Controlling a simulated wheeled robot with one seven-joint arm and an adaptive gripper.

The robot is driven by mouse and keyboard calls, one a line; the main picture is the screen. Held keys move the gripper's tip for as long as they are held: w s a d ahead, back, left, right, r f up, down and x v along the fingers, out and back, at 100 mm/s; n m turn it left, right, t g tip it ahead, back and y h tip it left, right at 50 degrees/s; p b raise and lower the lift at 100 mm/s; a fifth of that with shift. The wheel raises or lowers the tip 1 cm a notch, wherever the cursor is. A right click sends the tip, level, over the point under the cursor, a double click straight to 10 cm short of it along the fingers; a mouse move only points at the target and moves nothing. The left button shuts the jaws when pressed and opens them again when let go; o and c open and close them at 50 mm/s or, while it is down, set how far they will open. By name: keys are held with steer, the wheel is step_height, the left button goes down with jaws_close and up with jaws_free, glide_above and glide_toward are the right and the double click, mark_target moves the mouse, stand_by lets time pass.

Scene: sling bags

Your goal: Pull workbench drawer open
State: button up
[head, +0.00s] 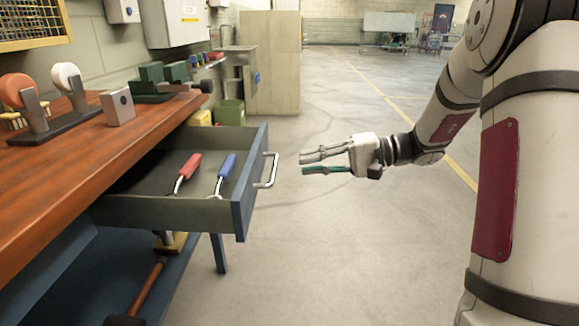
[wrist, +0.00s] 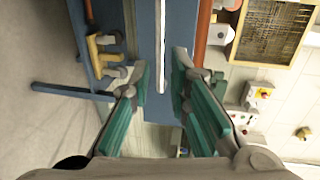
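The workbench drawer (head: 242,205) stands pulled well out from under the wooden bench top (head: 60,180). Its front is blue, with a pale bar handle (head: 271,170). A red-handled tool (head: 188,168) and a blue-handled tool (head: 226,170) lie inside. My gripper (head: 302,163) is to the right of the handle, apart from it, with its fingers pointing at it. In the wrist view the fingers (wrist: 162,72) are spread with nothing held. The handle (wrist: 161,45) and the blue drawer front (wrist: 146,35) show ahead between them.
A lower blue shelf (head: 80,285) under the bench holds a hammer (head: 147,290). A green vise (head: 165,80) and a grey box (head: 118,106) stand on the bench top. A green bin (head: 230,112) is behind the drawer. The floor (head: 330,240) around my gripper is clear.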

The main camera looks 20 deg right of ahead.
steer(key=shift+v, duration=1.65)
